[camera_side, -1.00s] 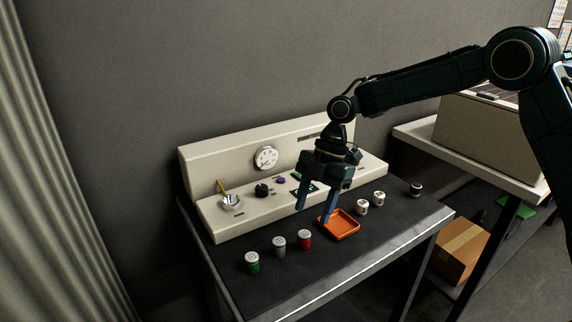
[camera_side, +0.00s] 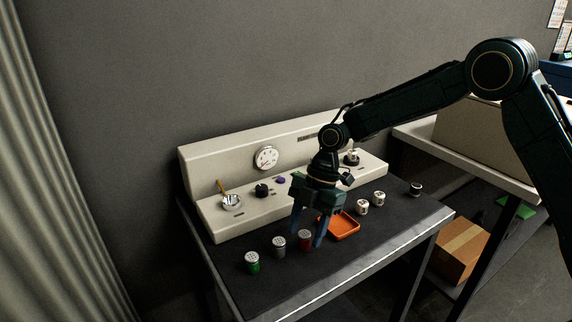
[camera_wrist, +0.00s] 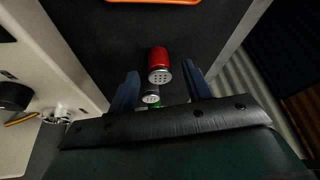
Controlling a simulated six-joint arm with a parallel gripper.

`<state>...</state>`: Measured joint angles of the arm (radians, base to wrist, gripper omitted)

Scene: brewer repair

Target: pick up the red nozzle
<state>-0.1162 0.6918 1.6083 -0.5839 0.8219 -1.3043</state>
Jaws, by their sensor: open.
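The red nozzle (camera_side: 304,242) stands upright on the dark mat, with a perforated pale top. In the side view my gripper (camera_side: 306,238) is open, its blue fingers down on either side of the nozzle and one finger partly covering it. In the wrist view the red nozzle (camera_wrist: 159,62) lies just beyond the fingertips, in line with the gap of the open gripper (camera_wrist: 162,80). Contact cannot be told, and no grip shows.
A grey nozzle (camera_side: 279,247) and a green nozzle (camera_side: 252,264) stand to the left. An orange tray (camera_side: 343,234) is close on the right, with two white pieces (camera_side: 362,206) (camera_side: 378,198) beyond. The brewer panel (camera_side: 225,222) rises behind.

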